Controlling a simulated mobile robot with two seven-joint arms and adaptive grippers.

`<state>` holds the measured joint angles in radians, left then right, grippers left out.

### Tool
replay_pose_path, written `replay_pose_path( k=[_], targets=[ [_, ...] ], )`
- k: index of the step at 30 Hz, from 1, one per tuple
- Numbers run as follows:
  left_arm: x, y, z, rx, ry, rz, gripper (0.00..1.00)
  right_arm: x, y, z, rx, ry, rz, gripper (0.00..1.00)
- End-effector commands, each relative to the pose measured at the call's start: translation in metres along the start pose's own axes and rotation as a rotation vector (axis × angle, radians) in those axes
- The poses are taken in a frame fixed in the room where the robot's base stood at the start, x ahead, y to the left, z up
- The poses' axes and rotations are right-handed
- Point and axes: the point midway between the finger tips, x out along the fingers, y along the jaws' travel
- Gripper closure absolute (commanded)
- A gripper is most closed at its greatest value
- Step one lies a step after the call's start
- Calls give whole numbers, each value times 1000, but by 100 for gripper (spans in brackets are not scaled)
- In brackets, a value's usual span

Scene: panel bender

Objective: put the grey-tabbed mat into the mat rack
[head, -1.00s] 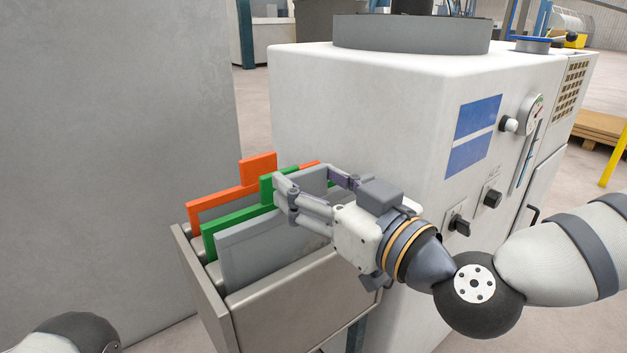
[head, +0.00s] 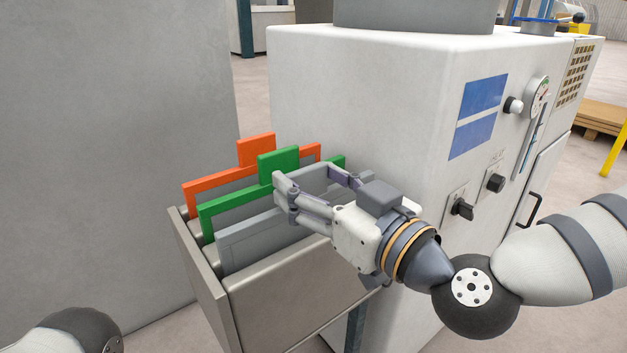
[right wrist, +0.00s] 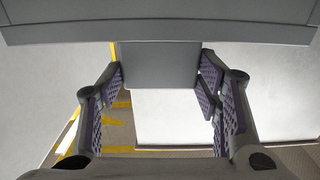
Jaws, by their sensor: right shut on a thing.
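The grey-tabbed mat (head: 262,240) stands upright in the front part of the mat rack (head: 290,300), its lower part hidden behind the rack's front wall. My right gripper (head: 306,180) is shut on its grey tab from above. In the right wrist view the tab (right wrist: 160,62) sits between the two finger pads, with the mat's wide edge across the top. My left gripper is out of view.
A green-tabbed mat (head: 278,166) and an orange-tabbed mat (head: 256,149) stand behind the grey one in the rack. A white machine cabinet (head: 350,100) with knobs is close on the right, and a grey panel (head: 110,150) is on the left.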

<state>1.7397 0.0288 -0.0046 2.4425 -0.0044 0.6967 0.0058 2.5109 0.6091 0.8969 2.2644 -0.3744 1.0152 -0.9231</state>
Motion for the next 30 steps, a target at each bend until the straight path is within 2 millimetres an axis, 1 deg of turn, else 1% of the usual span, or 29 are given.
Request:
replay_pose_path(
  k=[3,4,5,6,7,17,20,24,27,30],
  targets=[
    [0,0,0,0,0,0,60,0,0,-1,0,1,0,91],
    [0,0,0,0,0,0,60,0,0,-1,0,1,0,40],
    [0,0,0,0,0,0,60,0,0,-1,0,1,0,33],
    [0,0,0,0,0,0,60,0,0,-1,0,1,0,24],
    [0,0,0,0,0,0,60,0,0,-1,0,1,0,19],
    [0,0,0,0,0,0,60,0,0,-2,0,0,0,19],
    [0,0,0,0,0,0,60,0,0,-18,-3,4,-1,19],
    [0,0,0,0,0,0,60,0,0,-55,-4,7,-1,19],
    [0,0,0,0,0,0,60,0,0,-77,-4,6,0,19],
    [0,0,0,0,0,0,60,0,0,-93,-3,4,1,19]
  ],
)
